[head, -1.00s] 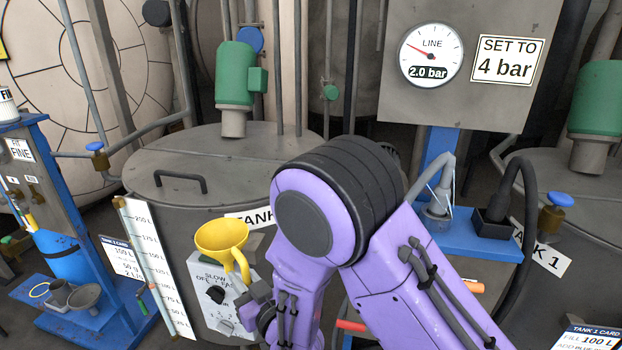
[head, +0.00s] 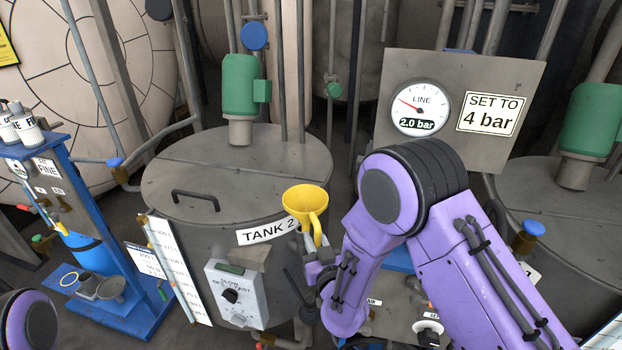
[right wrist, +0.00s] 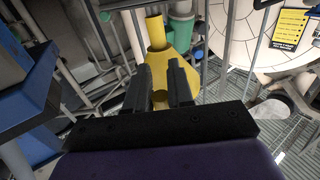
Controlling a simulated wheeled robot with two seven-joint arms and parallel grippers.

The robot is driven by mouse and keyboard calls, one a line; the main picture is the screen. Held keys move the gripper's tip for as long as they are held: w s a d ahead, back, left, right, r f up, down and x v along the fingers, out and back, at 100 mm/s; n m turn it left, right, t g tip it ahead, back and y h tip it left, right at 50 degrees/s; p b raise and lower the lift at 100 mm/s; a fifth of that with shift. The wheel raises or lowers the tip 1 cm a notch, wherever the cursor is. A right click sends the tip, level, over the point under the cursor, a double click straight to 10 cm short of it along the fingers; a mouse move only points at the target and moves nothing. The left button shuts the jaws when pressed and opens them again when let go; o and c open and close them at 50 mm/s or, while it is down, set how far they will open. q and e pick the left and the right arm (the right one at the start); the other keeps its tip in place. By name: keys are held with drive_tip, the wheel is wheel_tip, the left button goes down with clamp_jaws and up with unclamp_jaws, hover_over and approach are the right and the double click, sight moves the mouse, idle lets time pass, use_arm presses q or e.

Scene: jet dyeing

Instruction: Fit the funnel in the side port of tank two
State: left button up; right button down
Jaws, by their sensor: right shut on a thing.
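The yellow funnel (head: 304,203) is upright, wide mouth up, at the right end of the TANK 2 label in the head view. My right gripper (head: 318,244) is shut on it, at its handle side. In the right wrist view the funnel (right wrist: 178,62) shows beyond the dark fingers (right wrist: 160,88). Tank two (head: 215,170) is the grey lidded vessel behind it. A grey block (head: 244,257) juts from its side above the control box; I cannot tell whether it is the side port. My left gripper is out of view.
A white control box (head: 236,293) with a dark knob is on tank two's front. A level scale (head: 178,270) stands left of it. The pressure gauge panel (head: 450,95) is behind my right arm.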

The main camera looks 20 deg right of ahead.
sight(309, 216)
drive_tip(key=r, duration=0.1)
drive_tip(key=w+r+p, duration=0.1)
drive_tip(key=w+r, duration=0.1)
drive_tip(key=shift+d+r, duration=0.15)
drive_tip(key=shift+r, duration=0.2)
drive_tip(key=shift+w+r+p, duration=0.25)
drive_tip(key=shift+w+p, duration=0.1)
drive_tip(key=shift+w, duration=1)
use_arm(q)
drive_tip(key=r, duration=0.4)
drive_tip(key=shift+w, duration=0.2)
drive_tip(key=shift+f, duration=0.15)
use_arm(e)
drive_tip(key=shift+s+a, duration=0.2)
drive_tip(key=shift+s, duration=0.1)
drive_tip(key=shift+f+b, duration=0.35)
drive_tip(key=shift+b, duration=0.15)
use_arm(q)
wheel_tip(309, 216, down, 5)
drive_tip(key=b, duration=0.4)
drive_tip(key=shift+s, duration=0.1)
use_arm(e)
wheel_tip(309, 216, down, 5)
drive_tip(key=shift+d+f, duration=0.1)
use_arm(q)
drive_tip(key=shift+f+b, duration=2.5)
drive_tip(key=shift+b, duration=0.2)
use_arm(e)
drive_tip(key=shift+s+f, duration=0.1)
drive_tip(key=shift+f, duration=2.5)
